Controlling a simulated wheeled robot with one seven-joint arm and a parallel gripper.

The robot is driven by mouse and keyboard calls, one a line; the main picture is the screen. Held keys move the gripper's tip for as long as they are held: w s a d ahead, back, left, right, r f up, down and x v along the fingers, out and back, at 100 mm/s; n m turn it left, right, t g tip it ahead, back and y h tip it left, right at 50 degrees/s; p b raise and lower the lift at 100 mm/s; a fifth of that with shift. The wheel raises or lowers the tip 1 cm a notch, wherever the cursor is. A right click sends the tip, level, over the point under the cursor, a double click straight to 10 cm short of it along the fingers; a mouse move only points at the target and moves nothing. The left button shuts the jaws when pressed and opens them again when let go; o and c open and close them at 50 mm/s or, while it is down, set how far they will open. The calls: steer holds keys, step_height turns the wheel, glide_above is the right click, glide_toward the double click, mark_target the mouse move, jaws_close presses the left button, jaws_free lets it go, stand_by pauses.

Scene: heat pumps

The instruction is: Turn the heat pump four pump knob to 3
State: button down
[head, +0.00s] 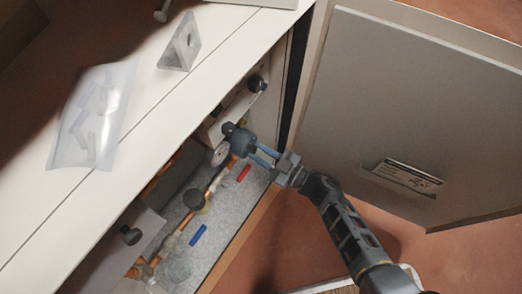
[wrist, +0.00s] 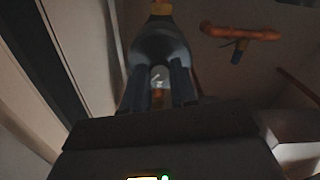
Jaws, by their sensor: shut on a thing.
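The heat pump cabinet (head: 175,85) stands open, with pipes and fittings inside. A grey-blue rounded pump (head: 242,141) sits on the copper pipework near the open door, and shows large in the wrist view (wrist: 161,42). My gripper (head: 259,154) reaches in from the lower right, its two blue fingers at the front of this pump. In the wrist view the fingers (wrist: 158,80) are closed around the pump knob, with a pale mark showing between them. The knob's scale and exact setting cannot be read.
The cabinet door (head: 400,110) stands wide open on the right, close to my arm.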

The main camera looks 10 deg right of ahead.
stand_by(0.4)
steer(key=c, duration=0.9)
jaws_free()
steer(key=shift+p+v, duration=0.85)
steer(key=shift+v, duration=3.05)
steer(key=shift+d, duration=0.1)
